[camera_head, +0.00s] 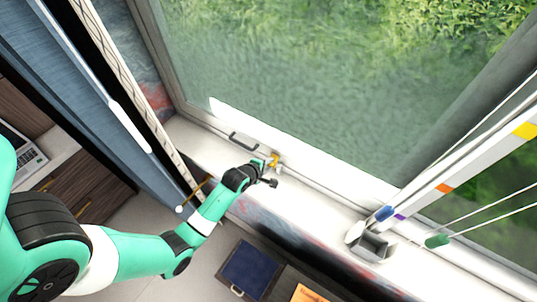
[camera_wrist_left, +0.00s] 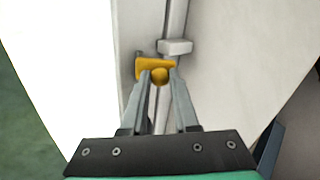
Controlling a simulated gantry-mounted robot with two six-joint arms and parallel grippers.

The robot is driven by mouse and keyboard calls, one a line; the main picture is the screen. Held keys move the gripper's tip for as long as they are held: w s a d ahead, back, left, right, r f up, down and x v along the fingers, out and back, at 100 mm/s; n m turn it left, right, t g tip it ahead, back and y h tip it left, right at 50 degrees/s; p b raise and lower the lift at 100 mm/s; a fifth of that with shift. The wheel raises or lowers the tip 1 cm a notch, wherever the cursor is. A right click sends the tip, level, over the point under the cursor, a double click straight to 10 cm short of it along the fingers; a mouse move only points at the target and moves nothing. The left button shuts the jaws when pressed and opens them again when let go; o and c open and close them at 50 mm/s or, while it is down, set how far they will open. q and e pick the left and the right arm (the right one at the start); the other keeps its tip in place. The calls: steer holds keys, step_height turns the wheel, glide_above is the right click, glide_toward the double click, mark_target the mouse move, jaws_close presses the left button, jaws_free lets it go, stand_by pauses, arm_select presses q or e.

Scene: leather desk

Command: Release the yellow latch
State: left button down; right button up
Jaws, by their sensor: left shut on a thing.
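The yellow latch (camera_head: 275,158) sits on the white window frame at the lower edge of the glass. In the left wrist view the yellow latch (camera_wrist_left: 146,66) is a flat plate with a round knob. My left gripper (camera_head: 268,170) is at the latch. In the left wrist view my left gripper (camera_wrist_left: 160,80) has its fingertips shut on the knob, one finger on each side. Part of the latch is hidden behind the fingertips. My right gripper is in neither view.
A dark handle (camera_head: 243,142) is on the frame left of the latch. A grey box-like holder (camera_head: 370,243) stands on the sill to the right. A blue curtain (camera_head: 85,90) hangs at the left. Cords and a striped rail cross the right side.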

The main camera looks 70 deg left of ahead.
mark_target(272, 156)
arm_select(q)
steer(key=r+g+h+p, duration=0.1)
steer(key=p, duration=0.2)
steer(key=r+g+h+p, duration=0.1)
steer(key=g+p, duration=0.1)
steer(key=p, duration=0.2)
steer(key=w+r+g+p, duration=0.1)
steer(key=p, duration=0.2)
steer(key=shift+a+h, duration=0.35)
steer(key=shift+h, duration=0.05)
steer(key=shift+w+a+g+h+p, duration=0.15)
steer(key=shift+g+h+p, duration=0.2)
steer(key=shift+g, duration=0.25)
steer(key=shift+w+f, duration=0.1)
steer(key=shift+w+a+g+h+b, duration=0.15)
steer(key=shift+g+h+b, duration=0.2)
steer(key=shift+g+b, duration=0.6)
steer(key=shift+r+b, duration=0.35)
steer(key=shift+b, duration=0.2)
steer(key=c, duration=0.7)
jaws_free()
